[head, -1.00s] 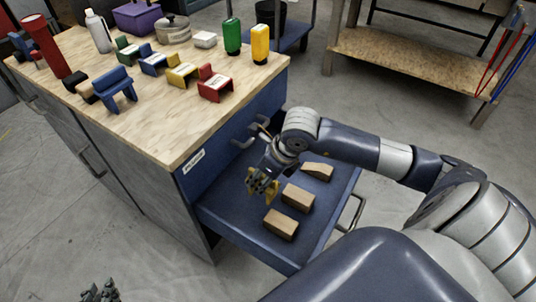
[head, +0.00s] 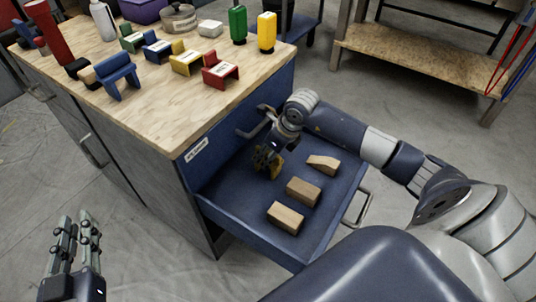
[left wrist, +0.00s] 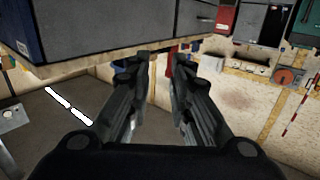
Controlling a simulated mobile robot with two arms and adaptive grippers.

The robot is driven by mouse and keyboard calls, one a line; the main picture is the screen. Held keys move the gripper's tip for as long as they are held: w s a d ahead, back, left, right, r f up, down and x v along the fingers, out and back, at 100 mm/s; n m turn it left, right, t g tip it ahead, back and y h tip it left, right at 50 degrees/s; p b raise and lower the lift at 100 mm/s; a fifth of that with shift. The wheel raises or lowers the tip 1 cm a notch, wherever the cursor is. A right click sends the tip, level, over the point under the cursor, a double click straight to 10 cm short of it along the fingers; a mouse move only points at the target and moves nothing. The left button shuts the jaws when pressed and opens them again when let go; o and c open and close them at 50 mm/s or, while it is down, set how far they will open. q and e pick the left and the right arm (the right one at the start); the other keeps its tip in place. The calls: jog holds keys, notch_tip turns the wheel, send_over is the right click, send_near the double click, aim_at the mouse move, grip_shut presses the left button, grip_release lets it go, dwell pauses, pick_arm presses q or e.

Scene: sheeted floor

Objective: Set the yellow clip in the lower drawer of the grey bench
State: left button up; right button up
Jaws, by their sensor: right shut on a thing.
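My right gripper (head: 267,162) is shut on the yellow clip (head: 277,169), low inside the open blue drawer (head: 235,195) of the grey bench (head: 150,172). The fingers hide part of the clip, and I cannot tell whether it touches the drawer floor. The drawer is pulled out below a closed blue front with a handle. My left gripper (head: 77,236) is open and empty over the floor at lower left, away from the bench. Its spread fingers also show in the left wrist view (left wrist: 158,75).
Wooden blocks (head: 303,190) lie in the drawer, to the right of the clip. The wooden benchtop holds coloured bracket-shaped pieces (head: 220,70), green and yellow bottles (head: 267,33), a pot (head: 178,18) and a red cylinder (head: 44,28). A shelf unit (head: 410,62) stands at the back right.

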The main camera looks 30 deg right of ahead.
jog(key=o, duration=1.2)
pick_arm(q)
jog(key=shift+r, duration=0.3)
pick_arm(e)
jog(key=shift+o, duration=0.2)
jog(key=p+v, duration=0.1)
jog(key=v, duration=0.4)
jog(key=shift+r+p, duration=0.3)
jog(key=shift+r, duration=0.05)
jog(key=p+v, duration=0.1)
jog(key=v, duration=0.4)
jog(key=shift+s+d+r, duration=0.1)
jog(key=shift+s+r, duration=0.1)
jog(key=shift+r, duration=0.15)
pick_arm(q)
jog(key=s+a+f+g+y, duration=0.1)
jog(key=s+f+g, duration=0.2)
jog(key=f, duration=0.3)
jog(key=s+a+f+g+y, duration=0.1)
jog(key=s+a+f+g, duration=0.1)
jog(key=s+f+g, duration=0.2)
notch_tip(320, 180, down, 2)
jog(key=shift+a+f+g, duration=0.2)
jog(key=shift+a+g, duration=0.1)
jog(key=shift+g, duration=0.1)
pick_arm(e)
jog(key=shift+s+r, duration=0.15)
jog(key=shift+r, duration=0.15)
